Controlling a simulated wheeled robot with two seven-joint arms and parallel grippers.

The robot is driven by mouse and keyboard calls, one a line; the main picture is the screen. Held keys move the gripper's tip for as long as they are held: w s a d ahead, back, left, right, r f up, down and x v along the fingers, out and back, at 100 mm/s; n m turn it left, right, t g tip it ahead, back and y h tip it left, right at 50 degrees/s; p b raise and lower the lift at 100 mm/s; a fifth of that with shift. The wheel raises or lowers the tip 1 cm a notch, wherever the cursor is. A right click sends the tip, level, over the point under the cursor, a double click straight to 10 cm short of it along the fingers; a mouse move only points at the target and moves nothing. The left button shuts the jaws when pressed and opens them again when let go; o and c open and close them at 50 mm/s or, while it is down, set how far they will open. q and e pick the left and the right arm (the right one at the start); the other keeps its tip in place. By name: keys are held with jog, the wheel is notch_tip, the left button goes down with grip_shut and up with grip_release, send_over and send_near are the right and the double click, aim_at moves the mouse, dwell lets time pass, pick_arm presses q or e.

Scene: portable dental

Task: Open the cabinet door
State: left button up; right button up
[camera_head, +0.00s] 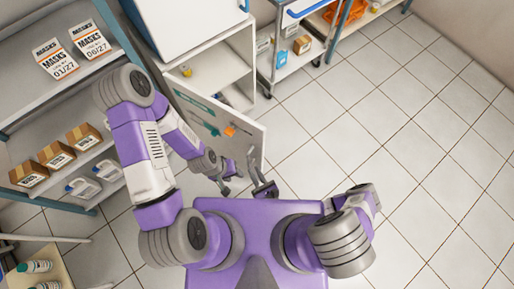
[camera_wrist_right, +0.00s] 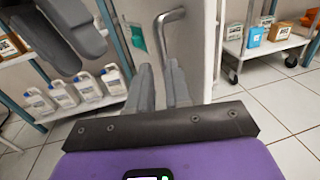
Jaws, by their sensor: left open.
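The white cabinet door (camera_head: 230,126) stands swung open in the head view, with shelves visible in the cabinet (camera_head: 205,68). Teal and orange items show on the door face. My left gripper (camera_head: 227,180) is open and empty, close beside the door's lower part. My right gripper (camera_head: 263,182) is at the door's free edge. In the right wrist view, the grey bent handle (camera_wrist_right: 172,22) runs down between the close-set fingers of my right gripper (camera_wrist_right: 161,85), which look shut on it. The exact contact is partly hidden.
A shelf rack (camera_head: 70,105) with mask boxes, cartons and white bottles stands at left. A wheeled cart (camera_head: 295,62) stands beyond the cabinet. Tiled floor (camera_head: 370,140) is clear at right. A grey part of my left arm shows at the wrist view's upper left.

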jog(key=s+a+n+g+y, duration=0.1)
jog(key=s+n+g+y, duration=0.1)
jog(key=s+a+r+n+g+y, duration=0.1)
jog(key=s+n+g+y, duration=0.1)
jog(key=g+y, duration=0.1)
jog(key=s+a+r+n+g+y, duration=0.1)
jog(key=a+n+g+y, duration=0.1)
jog(key=g, duration=0.1)
jog(key=shift+s+r+y, duration=0.15)
jog(key=shift+s+y, duration=0.15)
jog(key=shift+s, duration=0.1)
grip_shut()
jog(key=s+d+f+n+g+h, duration=0.1)
jog(key=s+d+n+g+h, duration=0.3)
jog(key=s+n+g, duration=0.65)
jog(key=w+d+n+h, duration=0.6)
jog(key=w+d+h, duration=0.2)
jog(key=d, duration=0.3)
jog(key=w+r+n+y+p, duration=0.3)
jog(key=w+r+n+p, duration=0.4)
jog(key=w+r+n, duration=1.65)
jog(key=s+a+f+m+b, duration=0.2)
jog(key=a+f, duration=0.5)
jog(key=shift+s+a+f+m, duration=0.25)
jog(key=shift+s+a+m, duration=0.05)
jog(key=shift+a, duration=0.05)
